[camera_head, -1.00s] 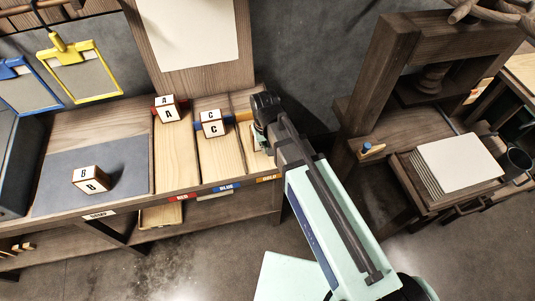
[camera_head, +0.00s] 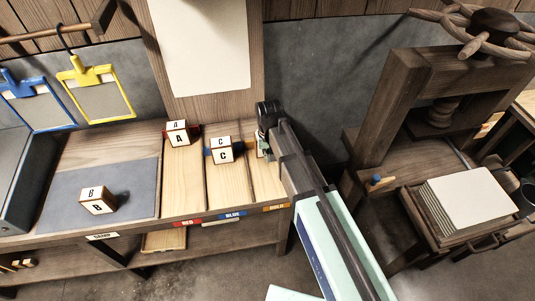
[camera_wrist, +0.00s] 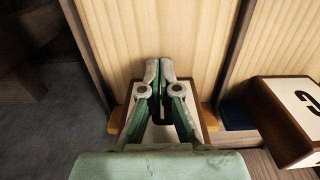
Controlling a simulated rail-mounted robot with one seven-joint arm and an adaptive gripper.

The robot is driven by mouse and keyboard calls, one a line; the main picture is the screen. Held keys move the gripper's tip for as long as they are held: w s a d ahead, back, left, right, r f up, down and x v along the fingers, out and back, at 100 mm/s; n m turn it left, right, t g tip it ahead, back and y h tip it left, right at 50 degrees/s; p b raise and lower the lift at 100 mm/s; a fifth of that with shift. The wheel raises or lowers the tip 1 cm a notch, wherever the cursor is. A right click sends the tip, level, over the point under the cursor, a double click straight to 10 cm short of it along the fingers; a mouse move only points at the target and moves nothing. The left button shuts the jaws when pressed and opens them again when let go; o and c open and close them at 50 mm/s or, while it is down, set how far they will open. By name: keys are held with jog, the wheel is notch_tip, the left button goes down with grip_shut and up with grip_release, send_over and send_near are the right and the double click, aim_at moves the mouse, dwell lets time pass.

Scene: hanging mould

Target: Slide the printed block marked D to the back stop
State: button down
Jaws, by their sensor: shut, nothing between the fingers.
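A wood-edged block with a pale face (camera_wrist: 150,132) lies under my gripper in the wrist view. No letter shows on it, so I cannot confirm it is D. My gripper (camera_wrist: 160,68) is shut and empty over the block, its fingertips reaching past the block's upper edge in that picture. A gold bar (camera_wrist: 118,120) shows on both sides of the block; whether they touch is hidden. In the head view my gripper (camera_head: 266,133) is at the far part of the gold-labelled lane (camera_head: 265,182), and my arm hides most of the block.
Block C (camera_head: 223,155) sits in the blue lane, close beside my gripper; it also shows in the wrist view (camera_wrist: 290,115). Block A (camera_head: 178,138) sits in the red lane. Another block (camera_head: 97,201) is on the grey mat (camera_head: 60,208). A wooden press (camera_head: 390,110) stands right.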

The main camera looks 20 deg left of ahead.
aim_at(270, 170)
jog(key=s+d, duration=0.1)
jog(key=s, duration=0.2)
jog(key=shift+s+d, duration=0.1)
jog(key=shift+d, duration=0.3)
notch_tip(270, 170, up, 10)
jog(key=b, duration=0.3)
jog(key=s+d+f+m, duration=0.2)
jog(key=d+f, duration=0.6)
jog(key=d, duration=0.3)
jog(key=s+d+f+m, duration=0.2)
jog(key=d+f, duration=0.5)
jog(key=d, duration=0.4)
jog(key=s+d+f+m, duration=0.1)
jog(key=s+d+f, duration=0.1)
jog(key=d+f, duration=0.8)
jog(key=s+f+g, duration=0.2)
jog(key=s+f, duration=0.3)
jog(key=s, duration=0.4)
jog(key=s+f+g, duration=0.2)
jog(key=s+f, duration=0.3)
jog(key=s, duration=0.5)
jog(key=s+d+f+g, duration=0.1)
jog(key=s+f+g, duration=0.1)
jog(key=s+f, duration=0.3)
jog(key=s, duration=0.4)
jog(key=shift+s+f+g, duration=0.2)
jog(key=shift+f+g, duration=0.05)
jog(key=shift+g, duration=0.15)
jog(key=shift+d, duration=0.1)
